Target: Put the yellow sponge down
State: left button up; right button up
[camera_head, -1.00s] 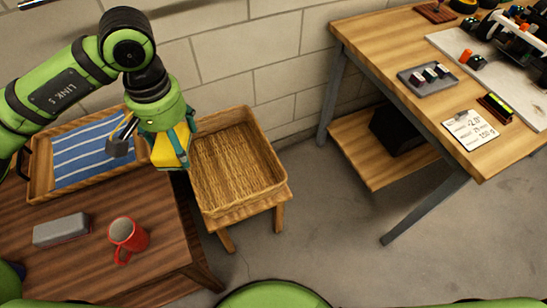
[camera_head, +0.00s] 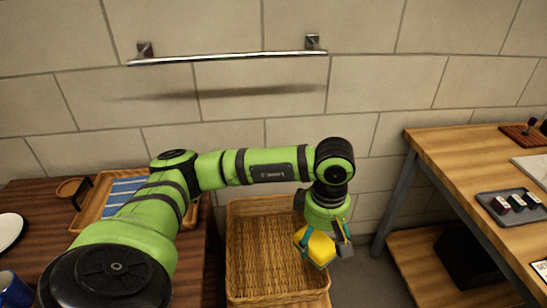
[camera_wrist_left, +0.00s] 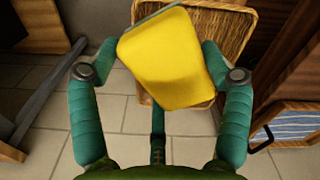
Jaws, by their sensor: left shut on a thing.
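The yellow sponge (camera_head: 314,246) is held in my left gripper (camera_head: 322,240), above the right side of the wicker basket (camera_head: 262,245) in the head view. In the left wrist view the sponge (camera_wrist_left: 170,62) sits tilted between the two teal fingers of the left gripper (camera_wrist_left: 160,72), with a grey-green layer along its upper left edge. Part of the basket (camera_wrist_left: 228,30) shows behind it. The basket looks empty where its inside shows. My right gripper is not in view.
A tray with a blue striped cloth (camera_head: 122,195) lies on the dark table at left, partly behind my left arm. A white plate (camera_head: 10,230) and blue mug (camera_head: 14,288) are nearby. A wooden workbench (camera_head: 450,180) stands at right. A metal rail (camera_head: 230,57) is on the wall.

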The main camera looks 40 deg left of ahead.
pick_arm(q)
jog(key=a+f+n+b, duration=0.4)
jog(key=a+f+n, duration=0.2)
jog(key=f+n, duration=0.55)
jog(key=n+b, duration=0.4)
jog(key=n, duration=0.9)
send_near(272, 278)
jog(key=shift+f+n+b, duration=0.25)
jog(key=shift+f+b, duration=0.05)
jog(key=shift+f, duration=0.6)
notch_tip(272, 278, down, 4)
jog(key=shift+f+b, duration=0.15)
jog(key=shift+b, duration=0.35)
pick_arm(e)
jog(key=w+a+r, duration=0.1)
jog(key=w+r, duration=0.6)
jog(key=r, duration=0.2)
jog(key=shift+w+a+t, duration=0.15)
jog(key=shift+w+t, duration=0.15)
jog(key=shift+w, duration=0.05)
pick_arm(q)
jog(key=o, duration=0.6)
jog(key=shift+f, duration=0.1)
jog(key=o, duration=0.3)
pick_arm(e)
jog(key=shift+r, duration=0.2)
